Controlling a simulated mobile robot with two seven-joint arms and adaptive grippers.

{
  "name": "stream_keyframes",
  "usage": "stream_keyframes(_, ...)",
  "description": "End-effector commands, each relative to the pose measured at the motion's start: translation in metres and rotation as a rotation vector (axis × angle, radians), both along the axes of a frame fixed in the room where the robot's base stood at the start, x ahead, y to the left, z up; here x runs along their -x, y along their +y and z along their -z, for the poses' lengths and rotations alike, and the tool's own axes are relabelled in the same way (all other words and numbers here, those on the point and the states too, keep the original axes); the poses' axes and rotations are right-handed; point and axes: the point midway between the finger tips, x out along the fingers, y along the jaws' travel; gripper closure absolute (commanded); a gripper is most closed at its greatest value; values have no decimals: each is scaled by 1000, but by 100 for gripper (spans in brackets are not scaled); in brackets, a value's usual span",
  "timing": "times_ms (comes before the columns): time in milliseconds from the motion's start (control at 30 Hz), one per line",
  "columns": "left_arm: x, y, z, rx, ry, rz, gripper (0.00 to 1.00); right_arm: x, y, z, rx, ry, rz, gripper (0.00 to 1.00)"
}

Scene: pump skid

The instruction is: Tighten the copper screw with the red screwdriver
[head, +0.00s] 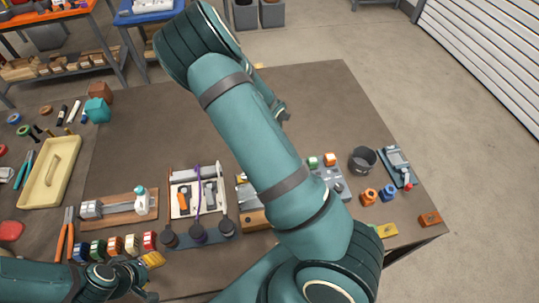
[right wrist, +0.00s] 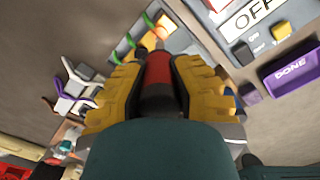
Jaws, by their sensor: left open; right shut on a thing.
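In the right wrist view my right gripper (right wrist: 157,66) is shut, its yellow ribbed fingers on both sides of the red screwdriver (right wrist: 157,85). The screwdriver's red and dark handle shows between the fingers, and its front end points away from the camera. My right arm hides this gripper almost wholly in the head view. I cannot make out the copper screw in either view. My left gripper (head: 149,277) is open and empty at the lower left of the head view, near a row of small coloured blocks.
A beige tray (head: 48,172) lies at the left of the brown table (head: 330,95). A wooden fixture (head: 118,205) and a rack with tools (head: 198,190) stand along the front. A dark cup (head: 362,160) is at right.

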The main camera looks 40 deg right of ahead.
Motion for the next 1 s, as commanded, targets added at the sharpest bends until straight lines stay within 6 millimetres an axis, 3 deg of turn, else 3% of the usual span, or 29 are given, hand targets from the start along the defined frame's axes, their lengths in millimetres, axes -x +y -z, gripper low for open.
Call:
stream_keyframes(500,0,0,0,0,0,0,53,0,0,-23,1,-1,-1,100)
stream_keyframes(1000,0,0,0,0,0,0,53,0,0,-26,0,0,-4,100)
